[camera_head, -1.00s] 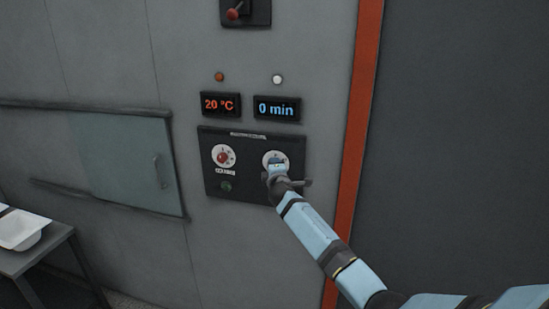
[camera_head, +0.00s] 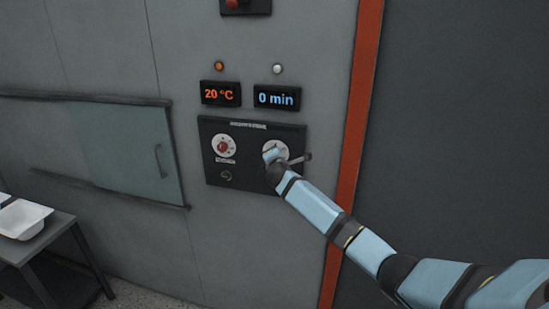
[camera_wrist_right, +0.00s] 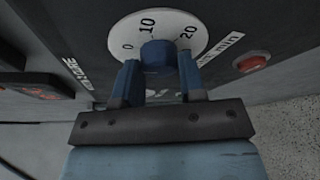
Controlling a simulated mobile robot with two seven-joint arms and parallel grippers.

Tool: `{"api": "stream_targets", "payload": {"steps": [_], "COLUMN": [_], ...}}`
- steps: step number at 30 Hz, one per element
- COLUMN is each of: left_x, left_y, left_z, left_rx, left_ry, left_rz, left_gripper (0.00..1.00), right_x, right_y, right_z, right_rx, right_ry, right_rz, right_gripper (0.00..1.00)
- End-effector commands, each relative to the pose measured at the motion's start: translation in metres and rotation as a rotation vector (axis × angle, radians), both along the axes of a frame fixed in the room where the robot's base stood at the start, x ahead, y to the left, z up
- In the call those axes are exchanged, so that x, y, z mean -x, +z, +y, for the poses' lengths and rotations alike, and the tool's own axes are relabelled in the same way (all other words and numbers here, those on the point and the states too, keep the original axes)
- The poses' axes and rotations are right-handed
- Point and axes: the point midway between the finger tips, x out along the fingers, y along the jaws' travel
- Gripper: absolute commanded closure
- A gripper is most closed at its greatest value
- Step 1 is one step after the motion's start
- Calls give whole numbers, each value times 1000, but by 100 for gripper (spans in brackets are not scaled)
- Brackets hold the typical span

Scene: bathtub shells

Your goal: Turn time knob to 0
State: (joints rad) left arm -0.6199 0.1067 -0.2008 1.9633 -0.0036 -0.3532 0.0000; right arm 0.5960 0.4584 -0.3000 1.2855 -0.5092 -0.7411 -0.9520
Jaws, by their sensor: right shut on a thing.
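The time knob (camera_wrist_right: 158,54) is a blue knob on a white dial marked 0, 10 and 20. My right gripper (camera_wrist_right: 159,75) has its two blue fingers on either side of the knob and is shut on it. In the head view the right gripper (camera_head: 272,163) covers most of the knob and part of its white dial (camera_head: 283,147). The time display (camera_head: 277,97) above reads "0 min". The knob's pointer mark cannot be made out. My left gripper is in neither view.
A red knob (camera_head: 223,146) on a white dial sits left on the same dark panel (camera_head: 248,135), under a display (camera_head: 220,93) reading "20 °C". A red button (camera_wrist_right: 252,62) shows in the wrist view. A table with a white shell (camera_head: 22,219) stands lower left.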

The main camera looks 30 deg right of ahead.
Motion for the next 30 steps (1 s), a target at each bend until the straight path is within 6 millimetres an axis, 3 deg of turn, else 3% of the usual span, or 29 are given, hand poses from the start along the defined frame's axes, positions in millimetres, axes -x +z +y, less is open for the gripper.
{"api": "stream_targets", "payload": {"steps": [7, 8, 10, 11, 22, 30], "left_x": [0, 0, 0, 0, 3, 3], "left_y": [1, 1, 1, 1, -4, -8], "left_z": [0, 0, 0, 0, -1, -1], "left_rx": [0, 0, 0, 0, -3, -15], "left_ry": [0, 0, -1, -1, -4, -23], "left_rz": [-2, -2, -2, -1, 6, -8], "left_gripper": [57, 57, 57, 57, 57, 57], "right_x": [0, 0, 0, 0, 6, 49], "right_y": [-1, -1, -1, -1, 0, 7], "right_z": [0, 0, 0, 0, 3, 27], "right_rx": [0, 0, 0, 0, 0, 0], "right_ry": [1, 1, 1, 0, 0, 3], "right_rz": [2, 2, 2, 1, -1, -2], "right_gripper": [86, 56, 40, 37, 37, 37]}}
